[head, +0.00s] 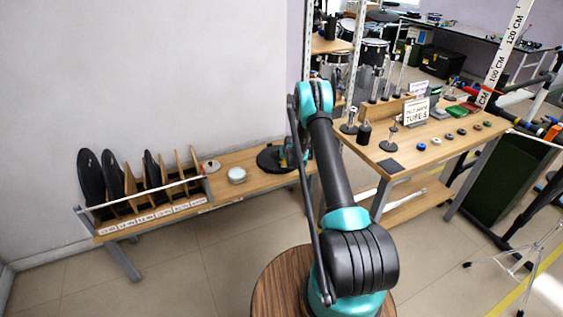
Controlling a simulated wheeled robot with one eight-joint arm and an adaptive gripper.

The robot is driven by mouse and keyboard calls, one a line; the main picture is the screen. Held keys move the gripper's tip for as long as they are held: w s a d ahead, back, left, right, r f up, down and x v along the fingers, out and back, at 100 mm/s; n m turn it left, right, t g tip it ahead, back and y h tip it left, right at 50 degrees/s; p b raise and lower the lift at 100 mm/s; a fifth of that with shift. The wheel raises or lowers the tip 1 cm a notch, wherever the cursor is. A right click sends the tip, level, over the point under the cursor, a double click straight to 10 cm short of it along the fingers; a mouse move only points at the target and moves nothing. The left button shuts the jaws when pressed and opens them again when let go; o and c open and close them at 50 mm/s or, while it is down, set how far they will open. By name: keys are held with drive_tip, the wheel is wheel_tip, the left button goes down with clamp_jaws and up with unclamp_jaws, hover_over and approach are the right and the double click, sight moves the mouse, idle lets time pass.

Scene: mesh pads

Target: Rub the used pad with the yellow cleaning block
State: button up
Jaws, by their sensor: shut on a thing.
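A round black pad (268,158) lies flat on the low wooden bench, right of a small pale round dish. My gripper (285,158) is down at the right side of this pad, partly hidden by my own arm. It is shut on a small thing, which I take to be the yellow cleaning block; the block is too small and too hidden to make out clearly. I cannot tell whether it touches the pad.
A rack (150,190) of upright black pads and wooden dividers stands at the bench's left. A pale round dish (237,174) and a small disc (210,166) lie mid-bench. A taller table (420,150) with small parts and signs is on the right.

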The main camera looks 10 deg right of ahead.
drive_tip(key=shift+w+d+f, duration=0.1)
drive_tip(key=shift+w+d, duration=0.15)
drive_tip(key=shift+d, duration=0.5)
drive_tip(key=shift+w+d+r, duration=0.1)
drive_tip(key=shift+w+d, duration=0.15)
drive_tip(key=shift+d, duration=0.5)
drive_tip(key=shift+w+d+f, duration=0.1)
drive_tip(key=shift+w+d, duration=0.15)
drive_tip(key=shift+d, duration=0.5)
drive_tip(key=shift+a, duration=0.1)
drive_tip(key=shift+s+a+f, duration=0.1)
drive_tip(key=shift+s+a, duration=0.2)
drive_tip(key=shift+a, duration=0.6)
drive_tip(key=shift+s+a, duration=0.3)
drive_tip(key=shift+a, duration=0.6)
drive_tip(key=shift+s+a, duration=0.3)
drive_tip(key=shift+a, duration=0.6)
drive_tip(key=shift+s+a, duration=0.25)
drive_tip(key=shift+a, duration=0.6)
drive_tip(key=shift+r, duration=0.2)
drive_tip(key=shift+s+d+r, duration=0.1)
drive_tip(key=shift+s+r, duration=0.15)
drive_tip(key=shift+r, duration=0.7)
drive_tip(key=shift+s+d+r, duration=0.1)
drive_tip(key=shift+s+r, duration=0.15)
drive_tip(key=shift+r, duration=0.7)
drive_tip(key=shift+s+d+r, duration=0.1)
drive_tip(key=shift+s+r, duration=0.15)
drive_tip(key=shift+r, duration=0.7)
